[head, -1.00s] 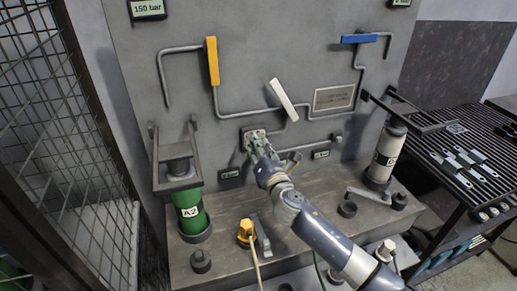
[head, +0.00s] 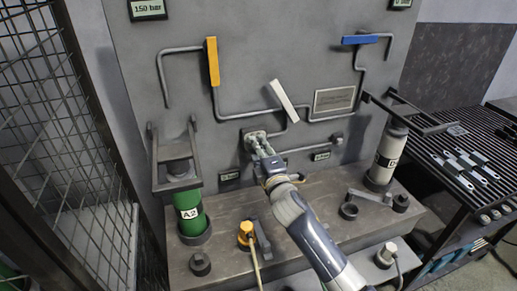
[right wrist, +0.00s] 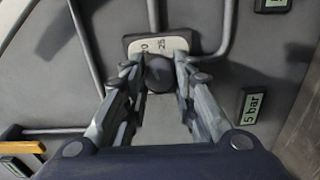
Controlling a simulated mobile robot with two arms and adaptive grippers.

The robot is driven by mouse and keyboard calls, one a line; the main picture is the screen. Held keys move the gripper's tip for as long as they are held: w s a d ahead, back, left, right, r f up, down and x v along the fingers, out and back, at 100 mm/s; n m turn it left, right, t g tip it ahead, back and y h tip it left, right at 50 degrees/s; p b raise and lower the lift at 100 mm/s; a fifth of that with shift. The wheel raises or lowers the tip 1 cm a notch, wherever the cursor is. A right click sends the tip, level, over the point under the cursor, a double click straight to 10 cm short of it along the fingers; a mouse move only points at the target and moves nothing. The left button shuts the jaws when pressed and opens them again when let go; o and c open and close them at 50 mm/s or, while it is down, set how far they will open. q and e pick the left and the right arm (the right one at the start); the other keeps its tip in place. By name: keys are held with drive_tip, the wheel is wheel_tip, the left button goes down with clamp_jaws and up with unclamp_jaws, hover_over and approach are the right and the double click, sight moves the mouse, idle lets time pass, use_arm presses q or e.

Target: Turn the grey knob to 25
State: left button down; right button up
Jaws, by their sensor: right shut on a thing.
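The grey knob (right wrist: 160,74) is a dark round cap in front of a pale dial plate (right wrist: 146,45) in the right wrist view. The plate carries a "25" and, to its left, a partly covered mark. My right gripper (right wrist: 158,82) has a finger on each side of the knob and is shut on it. In the head view, my right gripper (head: 254,143) reaches the plate on the grey panel and hides most of the knob there. I cannot read the pointer. My left gripper is not in view.
Pipes cross the panel (head: 290,60), with a yellow handle (head: 212,62), a white handle (head: 284,100) and a blue handle (head: 360,39). A green cylinder (head: 189,212) and a pale cylinder (head: 388,158) stand on the ledge. A mesh fence (head: 60,130) is at left, a slatted table (head: 470,150) at right.

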drive_tip(key=m, duration=0.5)
drive_tip(key=shift+m, duration=0.3)
idle(0.4)
drive_tip(key=o, duration=1.1)
drive_tip(key=shift+s, duration=0.15)
drive_tip(key=v, duration=1.1)
drive_tip(key=shift+s+d, duration=0.15)
drive_tip(key=shift+s, duration=0.2)
